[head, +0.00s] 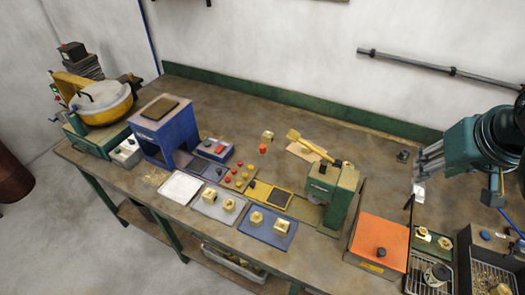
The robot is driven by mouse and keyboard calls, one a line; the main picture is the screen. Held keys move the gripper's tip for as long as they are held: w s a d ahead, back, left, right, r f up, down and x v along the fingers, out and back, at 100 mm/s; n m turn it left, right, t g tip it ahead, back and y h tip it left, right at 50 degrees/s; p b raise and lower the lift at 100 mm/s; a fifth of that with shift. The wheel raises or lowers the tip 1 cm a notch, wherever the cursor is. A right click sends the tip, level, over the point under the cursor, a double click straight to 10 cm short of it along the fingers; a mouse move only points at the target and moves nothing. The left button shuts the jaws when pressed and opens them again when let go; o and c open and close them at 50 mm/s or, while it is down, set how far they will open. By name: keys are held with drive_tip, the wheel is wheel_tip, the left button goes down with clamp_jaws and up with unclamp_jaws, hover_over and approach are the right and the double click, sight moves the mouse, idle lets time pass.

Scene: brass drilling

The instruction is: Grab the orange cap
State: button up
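A flat orange cover (372,238) with a black knob (380,252) on top sits at the front right of the workbench; it is the largest orange thing in view. A small red-orange piece (262,148) lies near the bench middle. I cannot tell for sure which one is the orange cap. My gripper (424,168), with grey fingers on a teal arm, hangs above the bench at the right, up and to the right of the orange cover and apart from it. Its fingers are small and seen from the side, so its opening is unclear.
Blue (268,240) and grey (208,207) trays hold brass nuts. The rear of the bench is mostly clear.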

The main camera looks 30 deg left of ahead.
drive_tip(key=w+a+r+n+g, duration=0.2)
drive_tip(key=w+a+r+n, duration=0.25)
drive_tip(key=w+a, duration=0.55)
drive_tip(key=n+g, duration=0.4)
drive_tip(key=n, duration=0.7)
hover_over(263, 147)
drive_tip(key=shift+m+h, duration=0.25)
drive_tip(key=shift+h, duration=0.15)
wheel_tip(263, 147, down, 38)
drive_tip(key=shift+w+a+r, duration=0.1)
drive_tip(key=shift+r, duration=0.1)
drive_tip(key=shift+f, duration=0.15)
drive_tip(key=shift+f, duration=1.3)
